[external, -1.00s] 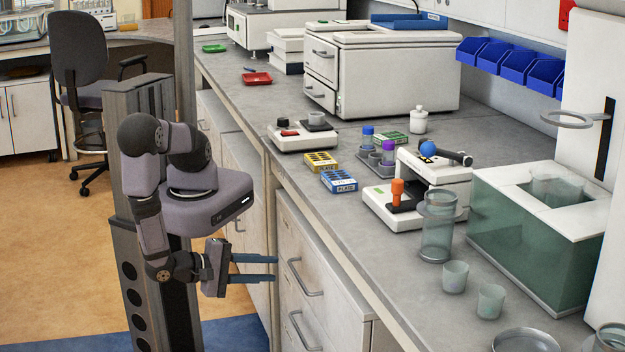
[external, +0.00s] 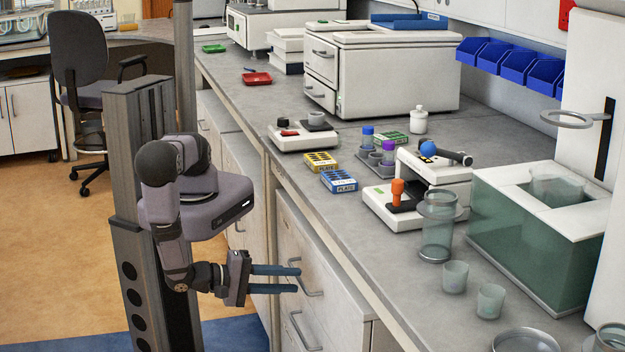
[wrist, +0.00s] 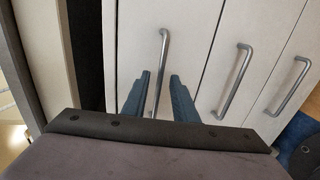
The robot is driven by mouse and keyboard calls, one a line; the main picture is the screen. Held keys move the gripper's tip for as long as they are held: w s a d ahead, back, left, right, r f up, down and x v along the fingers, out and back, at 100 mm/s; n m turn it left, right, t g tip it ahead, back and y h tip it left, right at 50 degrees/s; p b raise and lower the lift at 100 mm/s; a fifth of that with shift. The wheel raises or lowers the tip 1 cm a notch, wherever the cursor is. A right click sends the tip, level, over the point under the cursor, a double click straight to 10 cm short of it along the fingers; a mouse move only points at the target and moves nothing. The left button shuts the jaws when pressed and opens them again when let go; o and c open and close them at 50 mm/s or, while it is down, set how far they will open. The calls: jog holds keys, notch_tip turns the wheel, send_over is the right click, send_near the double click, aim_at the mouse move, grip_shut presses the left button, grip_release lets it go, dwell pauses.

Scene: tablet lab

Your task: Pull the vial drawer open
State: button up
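The upper drawer (external: 335,277) in the bench front has a pale front and a curved metal handle (external: 312,292). It looks shut, flush with the cabinet. No label shows that it holds vials. My gripper (external: 298,280) is open in front of it, with its blue fingers one above the other reaching to the handle. In the wrist view this handle (wrist: 164,42) stands between the two spread fingers (wrist: 159,76). Whether either finger touches the handle I cannot tell.
A lower drawer with its own handle (external: 300,330) sits below. Two more handles show in the wrist view, a middle one (wrist: 236,80) and one to the right (wrist: 290,85). The bench top (external: 385,270) overhangs the drawers. The floor (external: 60,250) at the left is clear.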

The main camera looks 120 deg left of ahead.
jog(key=shift+x, duration=0.75)
jog(key=shift+c, duration=0.6)
grip_shut()
dwell(0.5)
